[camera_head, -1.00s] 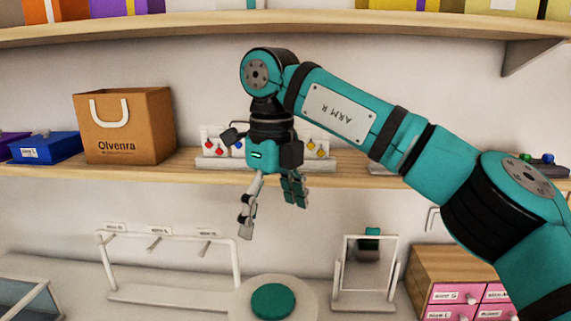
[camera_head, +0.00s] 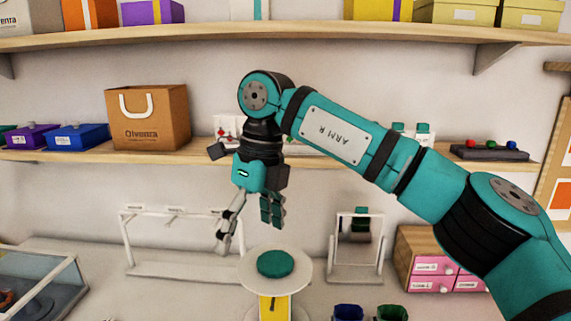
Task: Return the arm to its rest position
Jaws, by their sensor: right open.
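My right arm (camera_head: 345,132), marked "ARM R", reaches in from the right across the middle of the head view. My right gripper (camera_head: 247,232) points down with its two fingers apart and nothing between them. It hangs in front of the lower shelf, above and left of a round stand with a teal top (camera_head: 275,263). Part of a white bead board (camera_head: 228,130) on the shelf is hidden behind the gripper and arm. My left gripper does not show.
The lower shelf (camera_head: 75,158) carries a brown paper bag (camera_head: 148,117), blue and purple boxes and a dark board with coloured beads (camera_head: 489,150). Below stand a white rack (camera_head: 125,240), a small mirror (camera_head: 356,243) and pink drawers (camera_head: 432,268).

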